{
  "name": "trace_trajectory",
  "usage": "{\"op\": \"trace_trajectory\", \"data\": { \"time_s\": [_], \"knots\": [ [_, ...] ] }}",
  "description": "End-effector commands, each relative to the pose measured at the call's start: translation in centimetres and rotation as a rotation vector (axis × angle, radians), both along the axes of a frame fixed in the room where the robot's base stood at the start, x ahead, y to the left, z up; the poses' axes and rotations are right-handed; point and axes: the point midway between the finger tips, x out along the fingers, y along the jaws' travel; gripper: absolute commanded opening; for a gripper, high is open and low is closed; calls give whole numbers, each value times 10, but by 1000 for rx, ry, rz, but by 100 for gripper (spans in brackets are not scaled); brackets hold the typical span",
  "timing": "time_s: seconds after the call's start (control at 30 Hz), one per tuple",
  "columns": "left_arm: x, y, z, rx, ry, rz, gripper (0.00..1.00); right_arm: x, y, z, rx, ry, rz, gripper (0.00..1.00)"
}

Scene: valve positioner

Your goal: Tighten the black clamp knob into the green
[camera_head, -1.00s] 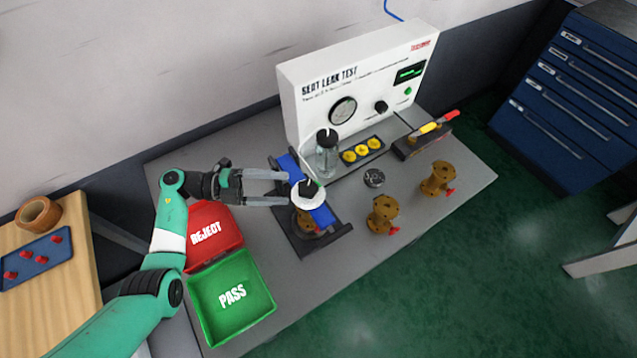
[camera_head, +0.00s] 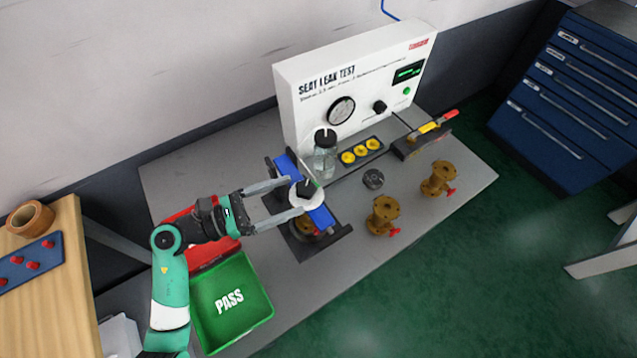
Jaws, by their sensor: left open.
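The black clamp knob (camera_head: 307,187) sits on top of a white round disc (camera_head: 300,202) on the clamp fixture, which has a blue bar (camera_head: 322,217). A small green mark (camera_head: 318,184) shows beside the knob on the disc. A brass valve body (camera_head: 304,226) is partly hidden under the disc. My left gripper (camera_head: 295,198) is open, its two fingers reaching from the left to either side of the knob and disc. I cannot tell whether the fingers touch them. My right gripper is not in view.
The white seat leak test panel (camera_head: 310,103) stands behind, with a glass jar (camera_head: 325,160) close to the fixture. Two brass valves (camera_head: 383,214) stand to the right. A green PASS tray (camera_head: 251,318) and a red REJECT tray (camera_head: 213,252) lie front left.

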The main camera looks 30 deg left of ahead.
Motion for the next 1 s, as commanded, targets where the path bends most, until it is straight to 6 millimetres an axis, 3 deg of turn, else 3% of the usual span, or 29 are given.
{"op": "trace_trajectory", "data": {
  "time_s": [0.3, 0.7, 1.0],
  "knots": [
    [53, -39, -1, -1, 0, -3, 83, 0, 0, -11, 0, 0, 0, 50],
    [64, -46, 0, -2, 1, 0, 83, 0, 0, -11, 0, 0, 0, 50],
    [63, -46, 0, -2, 1, 0, 29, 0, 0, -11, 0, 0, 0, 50]
  ]
}}
